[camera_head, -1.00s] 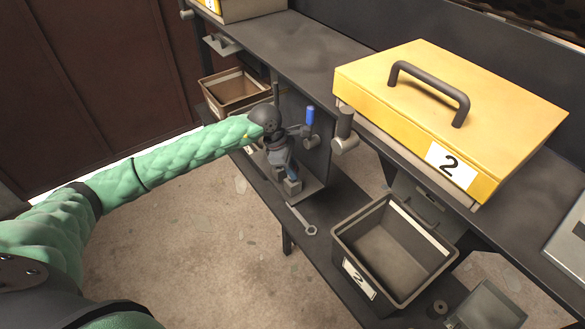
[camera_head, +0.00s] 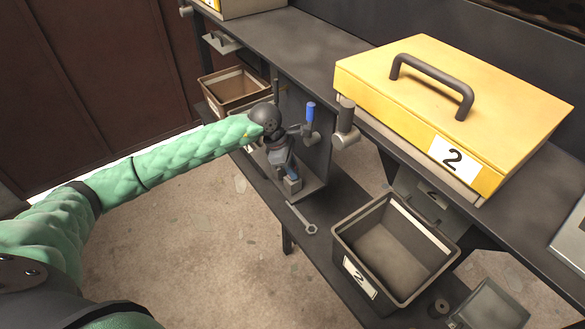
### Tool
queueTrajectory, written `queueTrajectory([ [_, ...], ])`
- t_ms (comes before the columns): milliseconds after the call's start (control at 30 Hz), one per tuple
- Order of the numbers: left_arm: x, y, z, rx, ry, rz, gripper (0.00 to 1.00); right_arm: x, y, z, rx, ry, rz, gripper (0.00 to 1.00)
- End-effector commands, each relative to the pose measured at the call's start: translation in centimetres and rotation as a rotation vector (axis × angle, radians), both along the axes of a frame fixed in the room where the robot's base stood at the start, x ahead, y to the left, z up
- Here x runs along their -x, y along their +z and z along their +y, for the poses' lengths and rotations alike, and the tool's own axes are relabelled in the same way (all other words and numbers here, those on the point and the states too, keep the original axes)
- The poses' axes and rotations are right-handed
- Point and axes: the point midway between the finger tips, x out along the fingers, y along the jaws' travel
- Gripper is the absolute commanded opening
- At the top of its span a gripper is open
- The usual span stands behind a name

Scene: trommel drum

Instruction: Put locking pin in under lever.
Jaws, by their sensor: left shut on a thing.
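My left gripper (camera_head: 291,181) reaches in from the left and points down beside a dark upright plate, just above the small ledge at its foot. A lever with a blue grip (camera_head: 310,113) stands upright on the plate, right of and above the gripper. I cannot tell whether the pin touches anything under the lever. My right gripper is not in view.
A yellow lidded box marked 2 (camera_head: 440,110) stands on the dark bench at right. A brown bin (camera_head: 235,90) is behind my arm. The floor at left is clear.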

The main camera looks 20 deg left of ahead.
Motion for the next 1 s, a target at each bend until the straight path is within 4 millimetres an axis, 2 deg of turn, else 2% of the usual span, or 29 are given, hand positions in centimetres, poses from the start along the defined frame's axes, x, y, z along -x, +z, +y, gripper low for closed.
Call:
queueTrajectory([
  [333,0.00,-0.16,0.01,0.000,0.000,0.000,0.00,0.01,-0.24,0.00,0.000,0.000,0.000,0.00],
  [367,0.00,-0.16,0.01,0.000,0.000,0.000,0.26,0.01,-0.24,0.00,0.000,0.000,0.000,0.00],
  [467,0.00,-0.16,0.01,0.000,0.000,0.000,0.45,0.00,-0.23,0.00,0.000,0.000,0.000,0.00],
  [1000,0.00,-0.18,0.01,0.000,0.000,0.000,0.45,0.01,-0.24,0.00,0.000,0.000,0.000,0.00],
])
